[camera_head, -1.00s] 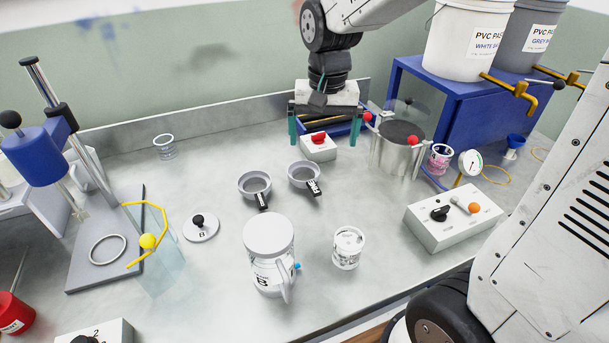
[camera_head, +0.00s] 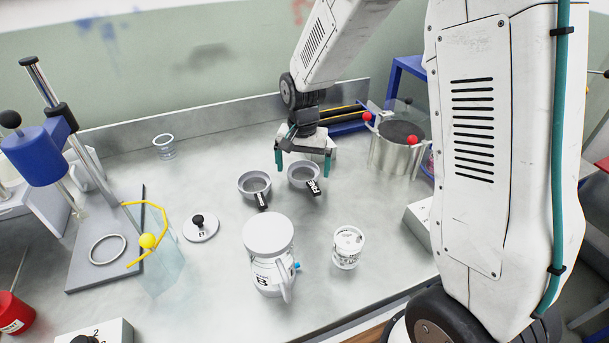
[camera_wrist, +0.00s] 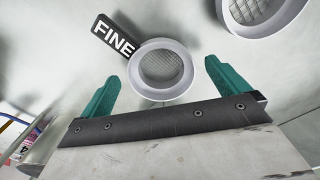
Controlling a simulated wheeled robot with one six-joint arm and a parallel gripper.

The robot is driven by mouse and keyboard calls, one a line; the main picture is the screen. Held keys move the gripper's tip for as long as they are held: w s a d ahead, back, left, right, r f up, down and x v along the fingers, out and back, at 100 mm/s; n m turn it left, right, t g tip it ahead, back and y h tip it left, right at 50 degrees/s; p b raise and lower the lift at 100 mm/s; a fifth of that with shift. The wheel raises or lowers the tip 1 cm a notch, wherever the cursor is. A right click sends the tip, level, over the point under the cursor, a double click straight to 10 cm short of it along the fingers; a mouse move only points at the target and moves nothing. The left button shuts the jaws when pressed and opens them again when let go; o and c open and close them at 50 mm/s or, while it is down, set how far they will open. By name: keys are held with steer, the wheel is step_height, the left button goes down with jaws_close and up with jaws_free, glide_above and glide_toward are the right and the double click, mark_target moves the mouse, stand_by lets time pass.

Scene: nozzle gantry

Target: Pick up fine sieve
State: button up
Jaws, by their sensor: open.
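The fine sieve (camera_head: 302,173) is a small grey round sieve with a black handle marked FINE, lying on the bench. In the wrist view the fine sieve (camera_wrist: 162,69) shows its mesh and rim just beyond the fingers, with its handle pointing to the upper left. My gripper (camera_head: 303,165) is open and empty, its two teal fingers spread on either side of the sieve and apparently above it. In the wrist view my gripper (camera_wrist: 160,88) has its fingertips left and right of the sieve's near rim. Contact cannot be told.
A second sieve (camera_head: 254,184) lies just left of the fine sieve, its handle label unreadable. A white jug (camera_head: 269,262) and a white tub (camera_head: 348,247) stand in front. A metal pot (camera_head: 396,150) stands to the right. A lid with a knob (camera_head: 200,228) lies at left.

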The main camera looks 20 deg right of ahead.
steer(key=shift+f, duration=0.65)
steer(key=c, duration=1)
steer(key=shift+r, duration=0.1)
steer(key=shift+c, duration=0.2)
